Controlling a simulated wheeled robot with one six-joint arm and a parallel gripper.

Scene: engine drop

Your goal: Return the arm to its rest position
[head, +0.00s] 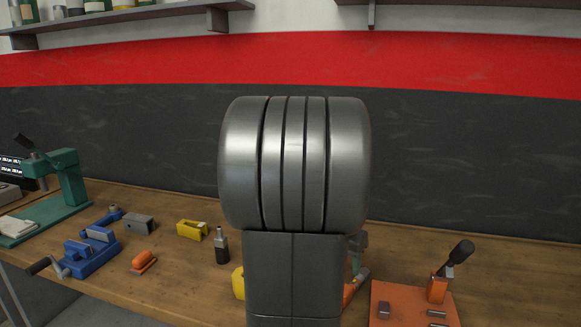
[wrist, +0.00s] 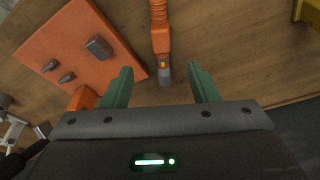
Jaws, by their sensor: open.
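My gripper (wrist: 160,88) shows in the wrist view with its two green fingers spread apart and nothing between them. Beyond the fingertips, an orange tool with a grey tip (wrist: 161,42) lies on the wooden bench, its tip close to the gap between the fingers. In the head view my own arm fills the middle and hides most of the gripper; part of the orange tool (head: 355,287) shows at the arm's right edge.
The wooden bench (head: 510,270) holds an orange plate (head: 400,290) with a black-handled lever at right. At left are a green press (head: 68,180), a blue vise (head: 92,255), a yellow block (head: 192,229) and a dark bottle (head: 221,247). Shelves (head: 140,13) hang above.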

